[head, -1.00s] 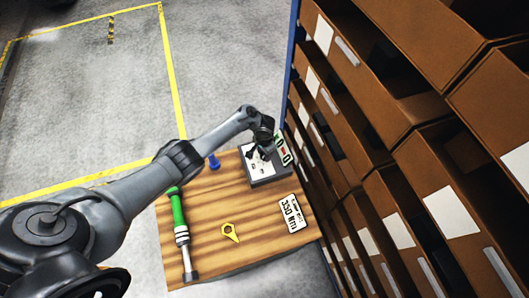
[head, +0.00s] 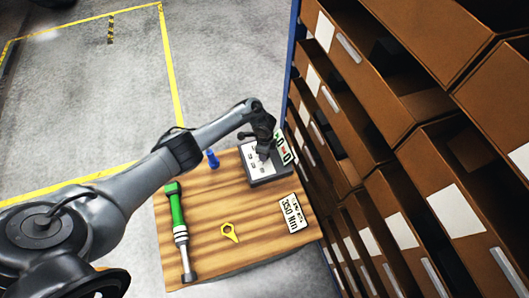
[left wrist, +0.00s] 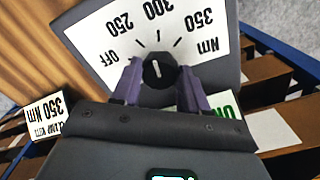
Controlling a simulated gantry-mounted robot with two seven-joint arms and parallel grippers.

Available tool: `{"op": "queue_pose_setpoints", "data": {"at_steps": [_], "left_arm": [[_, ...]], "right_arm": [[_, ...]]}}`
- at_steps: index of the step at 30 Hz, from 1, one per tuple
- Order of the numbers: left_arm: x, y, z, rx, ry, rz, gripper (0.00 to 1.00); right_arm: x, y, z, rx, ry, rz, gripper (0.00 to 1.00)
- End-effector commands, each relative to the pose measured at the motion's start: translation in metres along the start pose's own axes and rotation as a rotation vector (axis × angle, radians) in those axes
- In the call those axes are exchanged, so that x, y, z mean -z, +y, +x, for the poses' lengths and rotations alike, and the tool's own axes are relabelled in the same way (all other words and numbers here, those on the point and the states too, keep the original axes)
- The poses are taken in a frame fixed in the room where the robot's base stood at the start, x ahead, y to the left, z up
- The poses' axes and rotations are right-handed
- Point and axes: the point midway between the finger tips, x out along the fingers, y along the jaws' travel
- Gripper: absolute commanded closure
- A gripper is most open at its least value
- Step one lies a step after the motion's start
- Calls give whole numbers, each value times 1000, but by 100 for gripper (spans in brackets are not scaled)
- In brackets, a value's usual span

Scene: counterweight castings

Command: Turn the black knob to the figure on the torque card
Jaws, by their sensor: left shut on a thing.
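The black knob (left wrist: 158,67) sits on a grey control box (head: 272,178). My left gripper (left wrist: 160,73) has a purple finger on each side of it and is shut on it; it also shows over the box in the head view (head: 264,152). The dial plate (left wrist: 105,40) reads OFF, 250, 300 and 350 Nm around the knob. The knob has a short white line, but I cannot tell surely which mark it faces. My right gripper is not in view.
The wooden table top (head: 205,265) carries a green-handled torque wrench (head: 179,225), a yellow ring-shaped tag (head: 229,232) and a blue object (head: 212,159). A rack of brown bins (head: 425,160) stands close on the right. Open floor lies on the left.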

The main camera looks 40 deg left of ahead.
Motion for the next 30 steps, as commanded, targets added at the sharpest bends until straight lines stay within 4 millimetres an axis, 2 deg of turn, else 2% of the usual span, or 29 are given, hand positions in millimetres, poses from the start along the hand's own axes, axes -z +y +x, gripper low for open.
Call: {"op": "queue_pose_setpoints", "data": {"at_steps": [18, 30], "left_arm": [[0, -2, 2, 2, -1, 582, 87], [0, -1, 2, 1, -1, 847, 87]], "right_arm": [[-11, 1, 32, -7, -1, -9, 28], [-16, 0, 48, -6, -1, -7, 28]]}}
